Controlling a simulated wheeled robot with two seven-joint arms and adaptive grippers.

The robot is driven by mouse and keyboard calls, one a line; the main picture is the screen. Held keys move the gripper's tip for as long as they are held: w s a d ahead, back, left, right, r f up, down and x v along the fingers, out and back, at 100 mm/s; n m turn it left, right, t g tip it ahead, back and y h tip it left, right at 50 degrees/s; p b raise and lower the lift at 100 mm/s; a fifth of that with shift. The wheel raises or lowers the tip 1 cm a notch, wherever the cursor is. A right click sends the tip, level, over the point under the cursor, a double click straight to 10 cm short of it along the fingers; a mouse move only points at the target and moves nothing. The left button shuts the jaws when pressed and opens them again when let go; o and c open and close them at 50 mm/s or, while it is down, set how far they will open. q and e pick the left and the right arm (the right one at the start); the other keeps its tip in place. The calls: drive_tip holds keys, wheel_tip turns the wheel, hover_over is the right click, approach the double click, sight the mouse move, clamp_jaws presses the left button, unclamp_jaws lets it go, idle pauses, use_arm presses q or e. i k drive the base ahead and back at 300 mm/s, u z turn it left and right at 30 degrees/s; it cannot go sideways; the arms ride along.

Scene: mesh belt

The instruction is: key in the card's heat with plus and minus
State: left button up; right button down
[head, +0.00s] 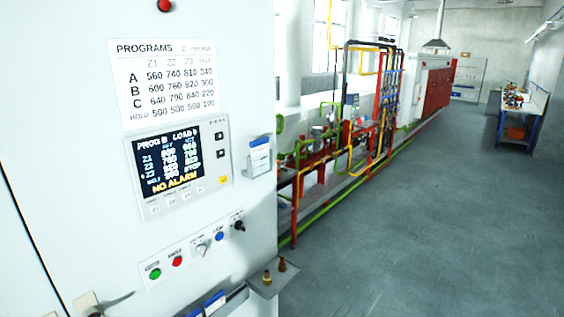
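The control panel (215,200) is on the white cabinet at the left of the head view. Its dark screen (170,160) shows a "PROG B" heading, rows Z1, Z2 and Z3, and "NO ALARM" in yellow; the smaller figures are blurred. Two dark square keys (220,144) and a yellow key (223,180) sit right of the screen; I cannot read plus or minus on them. A row of small pale keys (170,204) lies below the screen. A white and blue card holder (260,157) is at the cabinet's edge.
A printed PROGRAMS sheet (164,76) lists A, B, C and HOLD above the screen. Green (155,273) and red (177,261) buttons and several knobs sit below. A small shelf (265,285) juts out low. Piping stands behind; the floor (430,220) at right is clear.

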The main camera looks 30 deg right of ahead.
sight(219, 136)
drive_tip(key=z, duration=1)
drive_tip(key=i, duration=0.6)
drive_tip(key=u, duration=0.25)
